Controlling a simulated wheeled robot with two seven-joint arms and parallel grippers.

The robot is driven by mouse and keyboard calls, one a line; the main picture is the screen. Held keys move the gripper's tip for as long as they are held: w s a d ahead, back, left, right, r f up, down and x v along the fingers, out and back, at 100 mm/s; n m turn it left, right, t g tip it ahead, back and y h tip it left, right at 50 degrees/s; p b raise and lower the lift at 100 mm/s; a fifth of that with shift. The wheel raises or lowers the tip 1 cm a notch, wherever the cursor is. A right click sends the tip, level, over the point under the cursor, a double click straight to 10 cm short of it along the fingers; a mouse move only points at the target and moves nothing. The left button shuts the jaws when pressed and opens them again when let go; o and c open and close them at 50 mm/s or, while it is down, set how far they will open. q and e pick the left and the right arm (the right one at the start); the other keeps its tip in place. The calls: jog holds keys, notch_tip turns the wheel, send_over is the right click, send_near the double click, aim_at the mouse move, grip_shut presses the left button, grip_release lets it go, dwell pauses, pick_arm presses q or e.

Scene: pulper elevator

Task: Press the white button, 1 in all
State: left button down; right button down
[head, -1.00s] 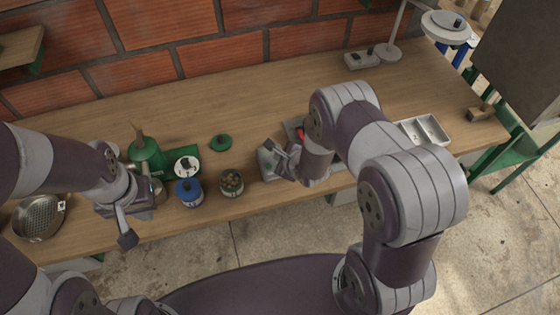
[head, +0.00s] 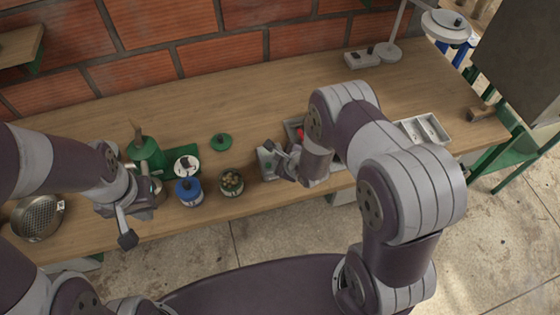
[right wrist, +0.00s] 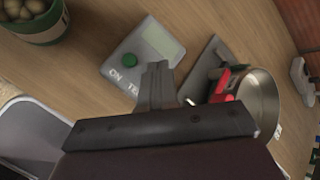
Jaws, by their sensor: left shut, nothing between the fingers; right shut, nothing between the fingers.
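A grey scale (right wrist: 145,52) lies on the workbench in the right wrist view. It has a green button (right wrist: 130,60), a pale display (right wrist: 168,38), the label "ON" and the start of another label beside my fingers. No white button shows; the part of the scale by the second label is hidden behind my right gripper. My right gripper (right wrist: 157,68) is shut and empty, its tips over the scale's edge; I cannot tell whether they touch it. In the head view the scale (head: 266,163) is partly covered by my right gripper. My left gripper (head: 127,240) is shut and empty over the bench's front left.
The bench's back middle (head: 270,95) is clear.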

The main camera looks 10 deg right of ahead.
jog(key=shift+f+b, duration=0.3)
jog(key=shift+f, duration=0.25)
dwell(0.6)
jog(key=shift+r+p, duration=0.8)
jog(key=shift+r, duration=0.05)
notch_tip(320, 180, up, 5)
jog(key=p, duration=0.4)
jog(key=shift+p, duration=0.3)
dwell(0.6)
